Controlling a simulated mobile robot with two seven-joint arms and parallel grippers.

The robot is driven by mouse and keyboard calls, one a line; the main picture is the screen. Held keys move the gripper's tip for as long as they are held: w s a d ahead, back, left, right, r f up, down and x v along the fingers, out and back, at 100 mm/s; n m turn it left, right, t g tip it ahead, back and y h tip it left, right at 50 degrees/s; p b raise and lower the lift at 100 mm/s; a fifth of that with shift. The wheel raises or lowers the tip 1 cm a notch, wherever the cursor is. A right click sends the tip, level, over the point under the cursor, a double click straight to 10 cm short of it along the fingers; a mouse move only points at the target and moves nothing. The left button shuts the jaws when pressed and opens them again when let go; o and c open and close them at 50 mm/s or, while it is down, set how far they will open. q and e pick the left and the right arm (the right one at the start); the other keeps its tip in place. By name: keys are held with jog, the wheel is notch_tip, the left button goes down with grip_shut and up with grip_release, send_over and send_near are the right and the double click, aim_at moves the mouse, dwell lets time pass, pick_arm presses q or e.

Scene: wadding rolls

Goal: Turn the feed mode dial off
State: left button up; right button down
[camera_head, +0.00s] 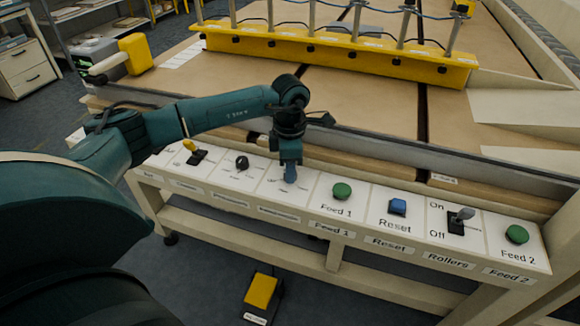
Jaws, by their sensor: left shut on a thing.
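The feed mode panel (293,193) is a white square on the control strip, between the panel with a black knob and the green Feed 1 button. My left gripper (290,176) comes down on this panel from above. It is shut on the feed mode dial, which it hides almost wholly, so I cannot tell the dial's setting. My right gripper is not in view.
To the left are a black knob (242,162) and a yellow-handled switch (194,153). To the right are the green Feed 1 button (342,191), blue Reset button (397,206), Rollers switch (461,217) and green Feed 2 button (517,234). A yellow pedal (261,290) lies below.

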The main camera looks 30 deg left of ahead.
pick_arm(q)
jog(key=shift+w+r, duration=0.1)
jog(key=o, duration=1)
jog(key=shift+c, duration=0.2)
notch_tip(320, 180, up, 13)
